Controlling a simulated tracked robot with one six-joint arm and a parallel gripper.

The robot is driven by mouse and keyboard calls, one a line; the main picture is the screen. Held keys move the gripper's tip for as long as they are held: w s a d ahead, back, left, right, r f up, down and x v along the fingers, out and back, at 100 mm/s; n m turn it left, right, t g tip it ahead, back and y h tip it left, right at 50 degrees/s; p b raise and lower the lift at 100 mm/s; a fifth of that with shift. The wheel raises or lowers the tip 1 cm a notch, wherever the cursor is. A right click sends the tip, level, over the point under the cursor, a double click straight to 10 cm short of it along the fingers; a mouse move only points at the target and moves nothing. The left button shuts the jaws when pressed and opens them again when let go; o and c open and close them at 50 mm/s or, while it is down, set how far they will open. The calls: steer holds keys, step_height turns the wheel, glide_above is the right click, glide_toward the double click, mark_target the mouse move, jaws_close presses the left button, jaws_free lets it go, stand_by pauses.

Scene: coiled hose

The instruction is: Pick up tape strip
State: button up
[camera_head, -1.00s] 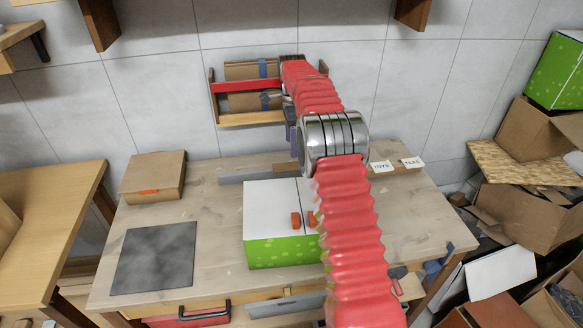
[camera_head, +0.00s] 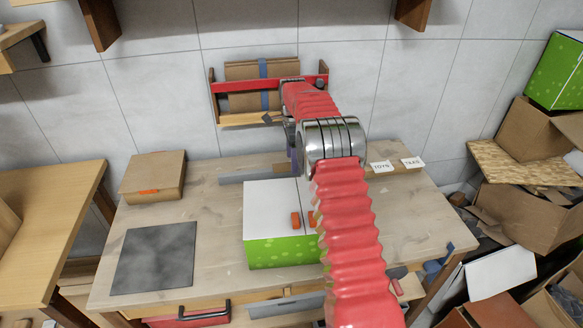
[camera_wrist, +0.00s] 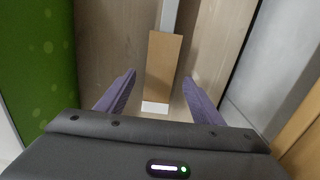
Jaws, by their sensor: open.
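In the wrist view, a flat tan strip (camera_wrist: 163,62) with a white end (camera_wrist: 155,107) lies between the fingers, in line with a narrow grey bar (camera_wrist: 169,14). It looks like the tape strip, but I cannot be sure. My gripper (camera_wrist: 158,82) is open, its two purple fingers on either side of the strip, apart from it. I cannot tell the height gap.
A green and white box (camera_head: 270,252) stands in front of my gripper, close on the left in the wrist view (camera_wrist: 38,60). A red-barred wall rack (camera_head: 323,88) is behind. A cardboard box (camera_head: 153,175) and dark square (camera_head: 155,258) lie left. Labels (camera_head: 381,166) sit right.

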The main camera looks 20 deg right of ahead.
steer(key=shift+f, duration=0.4)
steer(key=c, duration=1.1)
